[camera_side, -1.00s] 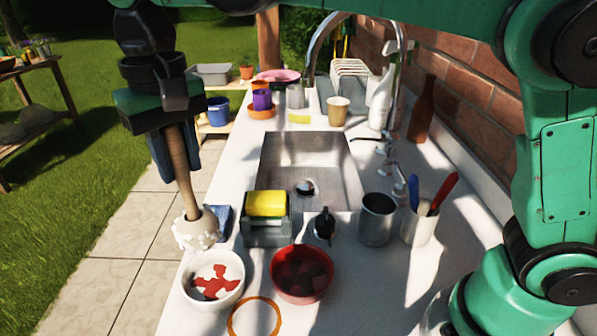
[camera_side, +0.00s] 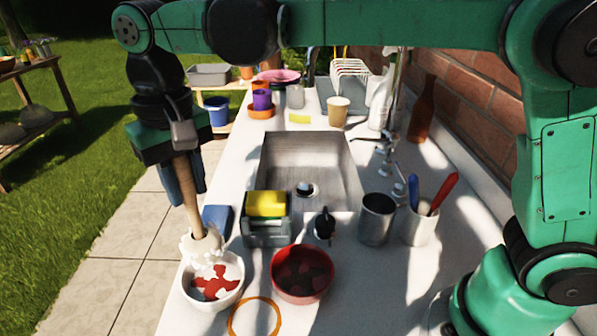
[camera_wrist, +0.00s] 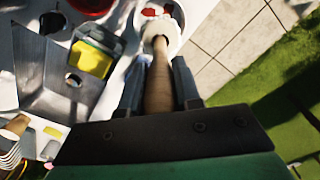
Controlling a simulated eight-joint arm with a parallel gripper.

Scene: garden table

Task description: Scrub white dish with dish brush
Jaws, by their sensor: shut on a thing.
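My gripper (camera_side: 186,178) is shut on the wooden handle of the dish brush (camera_side: 185,195), which points downward with a slight tilt. The brush's pale, foamy head (camera_side: 201,241) is at the far rim of the white dish (camera_side: 235,283). The head overlaps that rim in the side view; I cannot tell whether it touches. The white dish is a round bowl with red stains inside, at the counter's near left edge. In the wrist view, the brush (camera_wrist: 158,85) runs between my fingers toward the white dish (camera_wrist: 143,14), partly hidden behind the head.
A red bowl (camera_side: 302,290) stands right of the dish, with an orange ring (camera_side: 254,318) in front. Behind are a grey caddy with a yellow sponge (camera_side: 266,204), a blue block (camera_side: 217,219) and a sink (camera_side: 310,160). A metal cup (camera_side: 376,219) and a utensil cup (camera_side: 419,228) stand right.

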